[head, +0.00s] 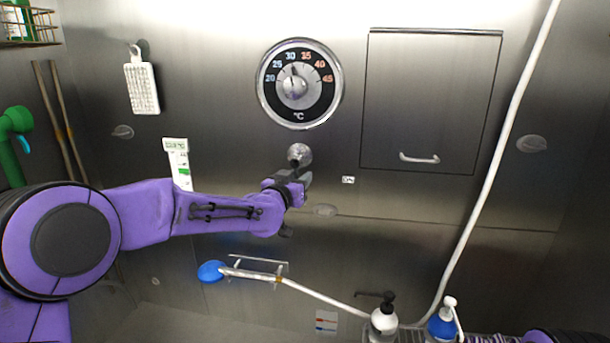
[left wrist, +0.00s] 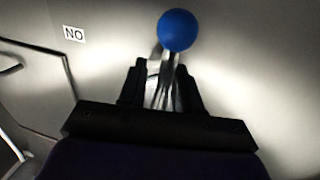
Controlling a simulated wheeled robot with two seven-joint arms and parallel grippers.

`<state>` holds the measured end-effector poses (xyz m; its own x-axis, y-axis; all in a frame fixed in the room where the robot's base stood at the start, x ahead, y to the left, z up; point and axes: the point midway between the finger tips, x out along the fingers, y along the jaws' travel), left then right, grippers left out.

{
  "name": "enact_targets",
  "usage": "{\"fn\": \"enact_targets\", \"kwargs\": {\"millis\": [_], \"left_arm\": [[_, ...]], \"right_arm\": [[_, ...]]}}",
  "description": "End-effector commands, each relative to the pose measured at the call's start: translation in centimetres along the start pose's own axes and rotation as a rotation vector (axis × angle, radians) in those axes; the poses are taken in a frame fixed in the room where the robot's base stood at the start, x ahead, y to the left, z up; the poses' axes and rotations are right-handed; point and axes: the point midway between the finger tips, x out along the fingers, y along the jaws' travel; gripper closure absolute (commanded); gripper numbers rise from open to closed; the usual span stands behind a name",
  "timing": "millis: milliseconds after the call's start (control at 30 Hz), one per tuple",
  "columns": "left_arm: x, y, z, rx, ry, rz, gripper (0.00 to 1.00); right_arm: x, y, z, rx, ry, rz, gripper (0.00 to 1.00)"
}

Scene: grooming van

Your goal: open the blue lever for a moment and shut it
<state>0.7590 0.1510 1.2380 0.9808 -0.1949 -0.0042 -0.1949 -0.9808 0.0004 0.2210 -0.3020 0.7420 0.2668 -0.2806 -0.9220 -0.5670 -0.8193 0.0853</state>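The blue lever shows in the left wrist view as a blue ball knob (left wrist: 177,30) on a metal stem between the fingers. In the head view its knob is not visible; a round chrome base (head: 299,153) shows on the wall below the dial, just above my gripper. My left gripper (head: 298,180) is at that base. In the left wrist view my left gripper (left wrist: 162,75) has its dark fingers close together on either side of the stem and appears shut on it, with the ball beyond the fingertips. My right gripper is out of view.
A temperature dial (head: 299,84) is above the lever. A cabinet door (head: 432,100) with a handle is to the right. A blue-headed hose sprayer (head: 211,271) hangs below left. A white pump bottle (head: 384,319) and a blue one (head: 441,323) stand at lower right.

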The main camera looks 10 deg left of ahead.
Motion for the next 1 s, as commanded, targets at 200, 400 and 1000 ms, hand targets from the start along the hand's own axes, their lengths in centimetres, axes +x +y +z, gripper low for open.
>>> {"fn": "enact_targets", "kwargs": {"millis": [200,400,1000], "left_arm": [[-0.2,-0.6,0.0,-0.001,0.0,-0.008,0.67],[-0.2,-0.6,0.0,-0.001,0.0,-0.008,1.0],[0.1,0.6,0.2,-0.213,0.043,-0.005,1.0]], "right_arm": [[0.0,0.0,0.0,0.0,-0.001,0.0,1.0],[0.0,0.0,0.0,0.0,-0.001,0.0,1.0],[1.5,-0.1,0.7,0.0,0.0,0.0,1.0]]}}
